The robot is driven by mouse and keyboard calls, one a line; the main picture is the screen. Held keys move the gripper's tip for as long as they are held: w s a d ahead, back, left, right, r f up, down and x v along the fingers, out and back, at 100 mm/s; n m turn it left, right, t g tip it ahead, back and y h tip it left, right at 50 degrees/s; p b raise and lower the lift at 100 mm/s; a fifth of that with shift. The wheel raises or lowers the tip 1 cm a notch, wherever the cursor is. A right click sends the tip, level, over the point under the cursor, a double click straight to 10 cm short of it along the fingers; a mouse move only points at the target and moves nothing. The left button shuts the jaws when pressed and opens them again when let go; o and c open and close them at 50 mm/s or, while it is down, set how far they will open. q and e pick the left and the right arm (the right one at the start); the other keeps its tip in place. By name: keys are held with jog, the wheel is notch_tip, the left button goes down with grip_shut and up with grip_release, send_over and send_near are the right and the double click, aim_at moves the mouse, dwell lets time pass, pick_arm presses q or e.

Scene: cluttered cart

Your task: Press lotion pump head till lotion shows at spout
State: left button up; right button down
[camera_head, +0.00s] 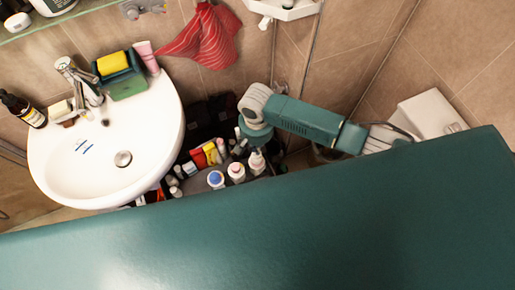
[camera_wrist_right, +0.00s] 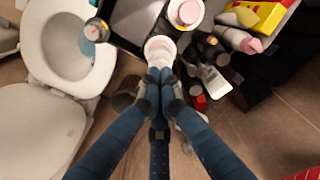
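A white bottle or its top (camera_wrist_right: 160,48) is right at the tips of my right gripper (camera_wrist_right: 160,78) in the wrist view. The blue fingers are drawn together there, nothing visible held between them. The fingertips overlap the near edge of the white top; I cannot tell whether they touch it. I cannot make out a pump head or spout, and no lotion shows. In the head view, my right arm reaches over the cart and a white bottle (camera_head: 257,162) stands below its wrist. A dark pump bottle (camera_head: 22,109) stands on the sink's left edge. My left gripper is out of view.
The cart is crowded: a blue-capped bottle (camera_head: 216,179), a pink-capped bottle (camera_head: 237,172) and several small items stand close together. The sink (camera_head: 60,165) is at the left. A toilet (camera_wrist_right: 68,35) is beside the cart in the wrist view.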

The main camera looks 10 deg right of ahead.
jog(key=shift+f+b, duration=0.5)
jog(key=shift+f, duration=0.75)
jog(key=shift+r+p, duration=1.6)
jog(key=shift+p, duration=0.55)
notch_tip(320, 180, up, 5)
jog(key=p, duration=0.5)
jog(key=shift+p, duration=0.4)
